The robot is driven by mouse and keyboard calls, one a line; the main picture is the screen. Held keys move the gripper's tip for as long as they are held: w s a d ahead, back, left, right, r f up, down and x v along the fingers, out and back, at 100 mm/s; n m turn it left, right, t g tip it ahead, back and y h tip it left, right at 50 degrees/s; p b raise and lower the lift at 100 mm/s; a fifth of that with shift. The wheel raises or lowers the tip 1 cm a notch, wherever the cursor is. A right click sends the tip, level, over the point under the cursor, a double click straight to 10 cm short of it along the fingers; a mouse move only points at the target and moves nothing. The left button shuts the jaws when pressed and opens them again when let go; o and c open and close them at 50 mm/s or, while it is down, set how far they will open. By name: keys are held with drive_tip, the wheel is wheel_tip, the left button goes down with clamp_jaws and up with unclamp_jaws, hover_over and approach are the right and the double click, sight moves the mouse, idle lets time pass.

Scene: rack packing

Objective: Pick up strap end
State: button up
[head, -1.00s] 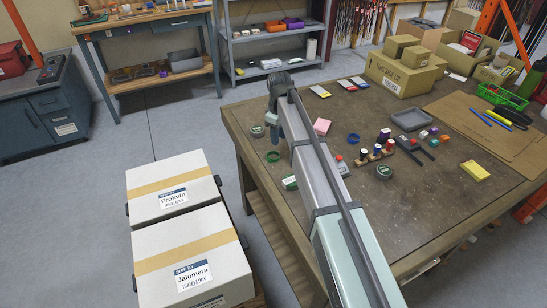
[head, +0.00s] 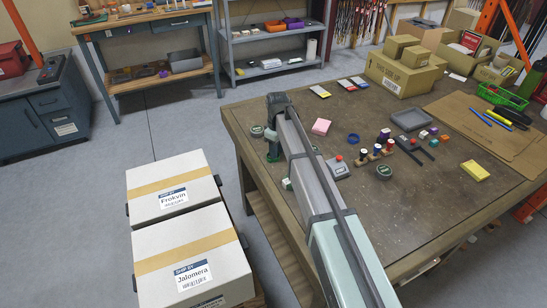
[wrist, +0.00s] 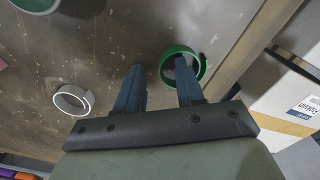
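No part that I can clearly tell as a strap end shows. A green ring (wrist: 203,68) lies on the worktable near its left edge, seen in the wrist view. My gripper (wrist: 159,70) is open and empty, its two blue-grey fingers pointing at the tabletop. The right finger in the wrist view overlaps the green ring; the left finger is outside it. I cannot tell whether they touch. In the head view my gripper (head: 272,153) is low at the table's left edge and hides the ring. A pale ring (wrist: 73,99) lies apart, left of the fingers in the wrist view.
The front right tabletop is clear.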

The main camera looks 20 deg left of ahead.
clamp_jaws()
idle(0.4)
wheel_tip(320, 180, up, 10)
idle(0.6)
